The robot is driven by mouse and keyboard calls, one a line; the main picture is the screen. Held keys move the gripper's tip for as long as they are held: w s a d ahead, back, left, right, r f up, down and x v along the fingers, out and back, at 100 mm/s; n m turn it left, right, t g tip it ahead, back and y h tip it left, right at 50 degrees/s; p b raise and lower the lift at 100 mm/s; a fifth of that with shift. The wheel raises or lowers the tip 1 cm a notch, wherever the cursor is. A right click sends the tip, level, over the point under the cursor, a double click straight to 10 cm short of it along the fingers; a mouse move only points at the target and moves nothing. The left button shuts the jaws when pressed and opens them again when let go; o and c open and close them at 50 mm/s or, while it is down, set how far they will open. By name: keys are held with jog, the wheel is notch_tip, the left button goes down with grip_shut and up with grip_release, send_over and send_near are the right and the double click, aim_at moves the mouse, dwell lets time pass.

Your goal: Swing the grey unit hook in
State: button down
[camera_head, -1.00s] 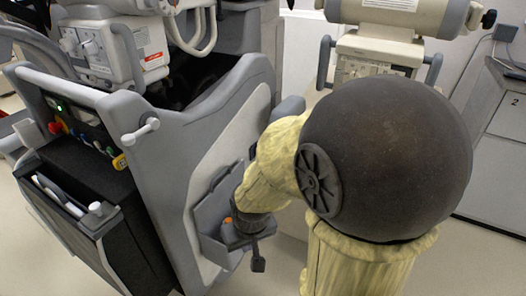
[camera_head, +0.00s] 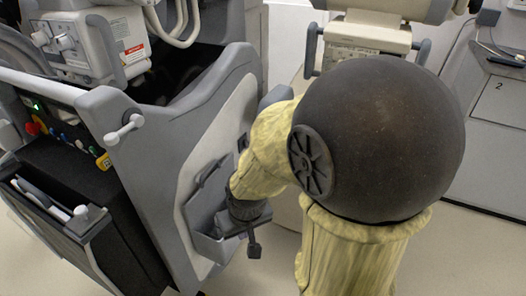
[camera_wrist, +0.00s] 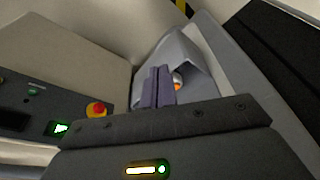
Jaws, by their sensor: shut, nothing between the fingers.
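The grey unit (camera_head: 140,160) is a cart with a grey and white side panel at the left of the head view. A small pale hook-like knob (camera_head: 124,130) sticks out from its upper front corner; I take it for the hook. My gripper (camera_head: 254,250) is small and partly hidden by my arm in the head view, low beside the panel's grey side pocket (camera_head: 200,205). It is well to the right of and below the knob. In the wrist view its fingers (camera_wrist: 158,88) are shut and empty, in front of a grey pocket-like recess (camera_wrist: 185,55). Contact cannot be told.
The cart's front has coloured connectors (camera_head: 70,137) and a dark drawer section. Another grey unit (camera_head: 362,45) stands behind my arm, and a cabinet (camera_head: 497,100) is at the right. Pale floor shows around my arm. An orange spot (camera_wrist: 178,85) shows beside my fingers.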

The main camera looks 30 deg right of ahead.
jog(key=w+d+f+m+t, duration=0.2)
jog(key=w+d+m+t, duration=0.15)
jog(key=w+d, duration=0.4)
jog(key=w+d+f+m+t, duration=0.3)
jog(key=w+d+t, duration=0.2)
jog(key=w, duration=0.5)
jog(key=d+r+m+t+y+p, duration=0.1)
jog(key=d+m+t+y, duration=0.1)
jog(key=d+m+t, duration=0.4)
jog(key=shift+d+r+m+t+y, duration=0.3)
jog(key=shift+d+r+m+t, duration=0.1)
jog(key=shift+m+t, duration=0.35)
jog(key=shift+w, duration=0.15)
jog(key=w+a+b, duration=0.1)
jog(key=w+b, duration=0.1)
jog(key=w, duration=0.7)
jog(key=shift+w+a+r, duration=0.25)
jog(key=shift+w+r, duration=0.05)
jog(key=shift+w, duration=0.05)
